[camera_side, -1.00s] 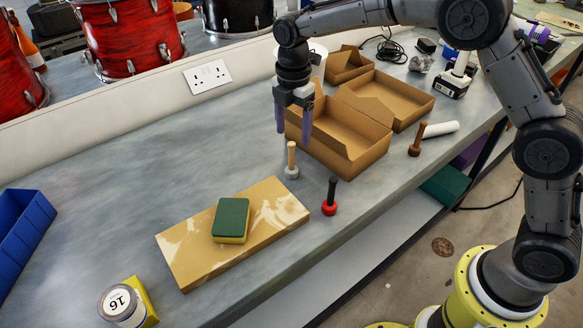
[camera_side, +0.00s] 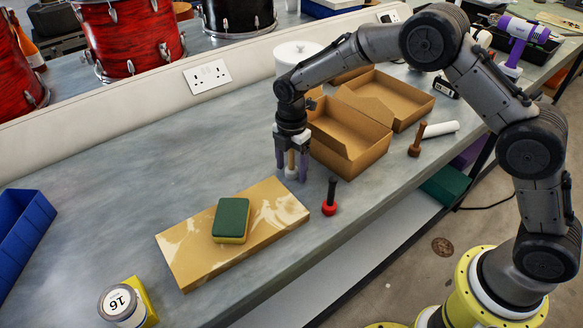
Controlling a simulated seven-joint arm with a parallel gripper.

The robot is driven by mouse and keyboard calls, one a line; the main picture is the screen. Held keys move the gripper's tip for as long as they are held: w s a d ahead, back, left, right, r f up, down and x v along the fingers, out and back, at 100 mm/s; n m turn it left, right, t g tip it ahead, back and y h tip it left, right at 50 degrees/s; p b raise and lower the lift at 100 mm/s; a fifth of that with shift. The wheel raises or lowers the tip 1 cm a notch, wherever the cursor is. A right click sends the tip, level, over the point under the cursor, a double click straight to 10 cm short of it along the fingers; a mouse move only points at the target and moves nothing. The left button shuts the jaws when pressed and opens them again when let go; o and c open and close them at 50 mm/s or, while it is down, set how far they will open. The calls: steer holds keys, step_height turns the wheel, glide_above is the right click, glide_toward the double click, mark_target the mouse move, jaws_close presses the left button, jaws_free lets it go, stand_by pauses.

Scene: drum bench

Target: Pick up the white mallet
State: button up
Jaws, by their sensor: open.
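The white mallet (camera_side: 291,172) stands upright on the grey bench, its pale head down and its wooden handle up. My gripper (camera_side: 291,172) points straight down over it, with its purple fingers open on either side of the handle. The fingertips reach down close to the level of the head. The upper part of the handle is hidden between the fingers. I cannot tell whether a finger touches the mallet.
A mallet with a red head and black handle (camera_side: 330,198) stands just right of my gripper. A brown mallet (camera_side: 417,140) stands farther right. An open cardboard box (camera_side: 362,168) is close behind. A board (camera_side: 180,262) bearing a green and yellow sponge (camera_side: 231,219) lies in front.

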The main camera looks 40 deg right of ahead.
jaws_close()
stand_by(0.3)
